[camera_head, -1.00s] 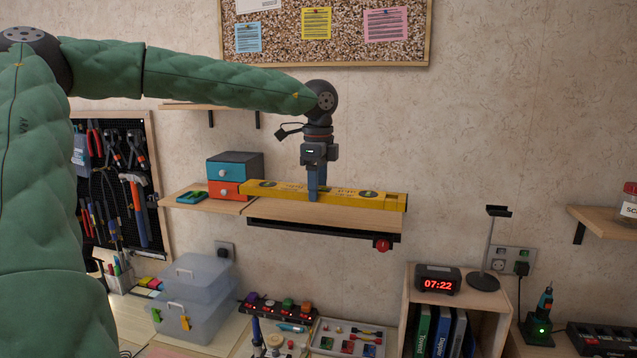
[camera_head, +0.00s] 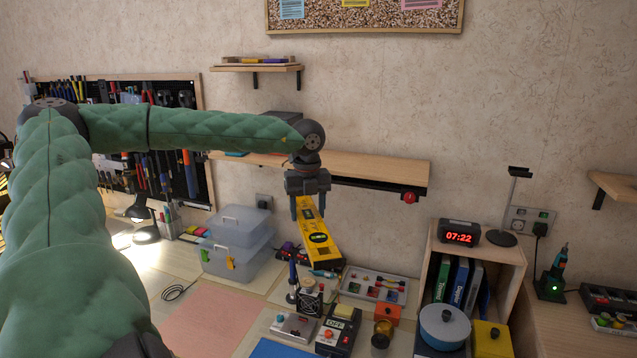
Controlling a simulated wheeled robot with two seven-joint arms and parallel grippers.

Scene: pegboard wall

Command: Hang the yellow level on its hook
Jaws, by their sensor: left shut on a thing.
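The yellow level (camera_head: 318,243) hangs in the air in front of the wall shelf, its near end pointing down and toward me. My left gripper (camera_head: 309,207) is shut on it near its upper end. The level is over the workbench and clear of the shelf. The pegboard (camera_head: 100,92) with several hand tools is on the wall at the left, partly hidden by my left arm. I cannot make out the level's hook. My right gripper is not in view.
The wooden shelf (camera_head: 375,167) behind the level has bare room on its right. Below are clear stacked boxes (camera_head: 236,262), a parts tray (camera_head: 372,286) and small devices on the bench. A cubby with binders and a clock (camera_head: 459,237) stands at the right.

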